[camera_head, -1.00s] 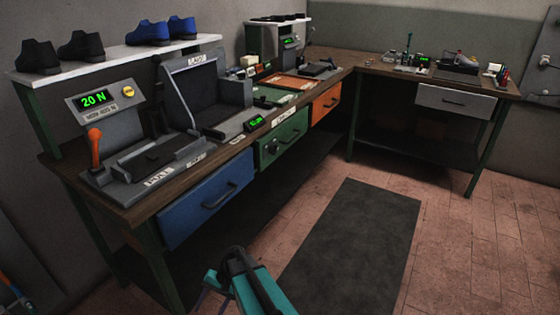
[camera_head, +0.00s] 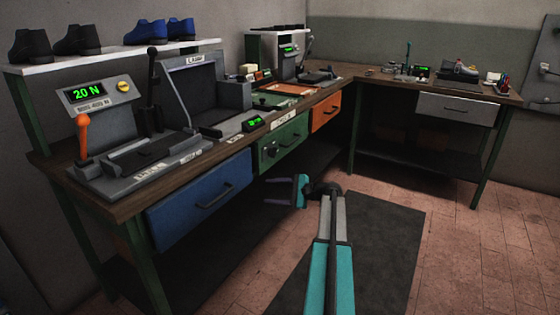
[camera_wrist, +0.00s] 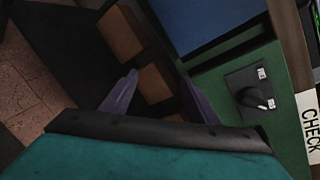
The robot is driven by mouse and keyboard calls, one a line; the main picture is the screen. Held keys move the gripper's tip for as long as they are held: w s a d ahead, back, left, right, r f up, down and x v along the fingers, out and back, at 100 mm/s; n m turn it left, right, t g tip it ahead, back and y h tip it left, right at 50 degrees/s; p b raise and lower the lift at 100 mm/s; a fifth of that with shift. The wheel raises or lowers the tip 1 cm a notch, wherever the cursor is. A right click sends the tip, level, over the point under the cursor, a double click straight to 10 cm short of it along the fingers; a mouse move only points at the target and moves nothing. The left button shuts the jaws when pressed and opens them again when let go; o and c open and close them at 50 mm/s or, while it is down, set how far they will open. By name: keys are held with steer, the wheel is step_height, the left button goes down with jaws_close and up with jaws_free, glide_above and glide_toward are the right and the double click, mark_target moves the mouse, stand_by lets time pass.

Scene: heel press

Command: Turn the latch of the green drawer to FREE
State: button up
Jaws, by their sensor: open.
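The green drawer (camera_head: 291,131) sits under the long bench, between the blue and orange drawers, and looks shut. Its latch (camera_head: 271,151) is a dark knob at the left of its front. In the wrist view the green front (camera_wrist: 283,62) is at the right, with the latch knob (camera_wrist: 256,98) on a dark plate. Two small white labels on the plate are too small to read, so I cannot tell its setting. My gripper (camera_head: 268,191) is open and empty, in front of and below the drawer. Its fingers (camera_wrist: 157,76) show left of the latch, apart from it.
The blue drawer (camera_head: 188,208) is left of the green one, the orange drawer (camera_head: 320,115) right. The bench top (camera_head: 128,207) carries presses and displays. A CHECK label (camera_wrist: 310,125) is on the edge beside the green front. Floor around the dark mat (camera_head: 385,235) is clear.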

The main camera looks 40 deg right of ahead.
mark_target(276, 153)
steer(key=s+d+r+m+t+b, duration=0.1)
steer(key=s+d+r, duration=0.2)
steer(key=d+r, duration=0.2)
steer(key=s+d+r+m+t+h+b, duration=0.1)
steer(key=s+d+r+t, duration=0.1)
steer(key=d+r, duration=0.3)
steer(key=s+d, duration=0.1)
steer(key=d, duration=0.2)
steer(key=shift+s+d+r+h, duration=0.2)
steer(key=shift+s+r+h, duration=0.1)
steer(key=shift+s+r, duration=0.1)
steer(key=shift+w, duration=0.2)
steer(key=b+x, duration=0.2)
steer(key=x, duration=1.1)
steer(key=shift+w+a+r, duration=0.1)
steer(key=shift+w, duration=0.2)
steer(key=c, duration=0.9)
steer(key=shift+w+d, duration=0.15)
steer(key=shift+d, duration=0.4)
steer(key=shift+c, duration=0.7)
steer(key=shift+a, duration=0.4)
